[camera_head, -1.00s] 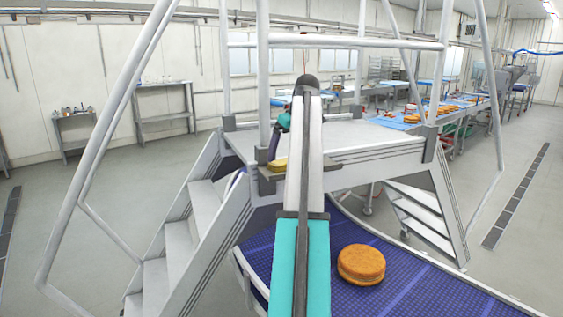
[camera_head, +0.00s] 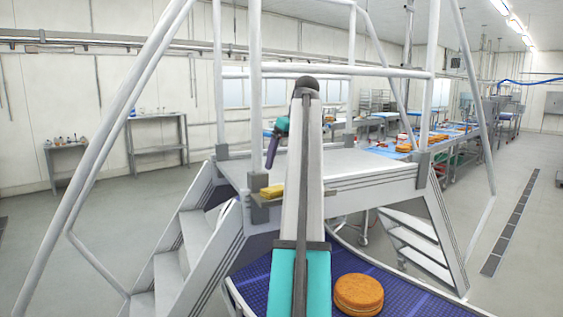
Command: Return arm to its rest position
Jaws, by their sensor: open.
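My arm (camera_head: 305,170), white and teal, reaches forward up the middle of the head camera view. Its teal and purple wrist links (camera_head: 275,142) hang at the far end, left of the long white link. Below them is my gripper (camera_head: 266,197), a grey and yellow part half hidden behind the white link. It shows in front of the left edge of the grey platform. I see nothing held in it, though its fingertips are not clear.
A brown filled round (camera_head: 358,293) lies on the blue conveyor belt (camera_head: 255,290), right of my arm. A grey platform (camera_head: 365,165) with stairs (camera_head: 180,245) and white rails (camera_head: 345,72) stands close ahead. More rounds lie on a belt (camera_head: 390,151) at the back right.

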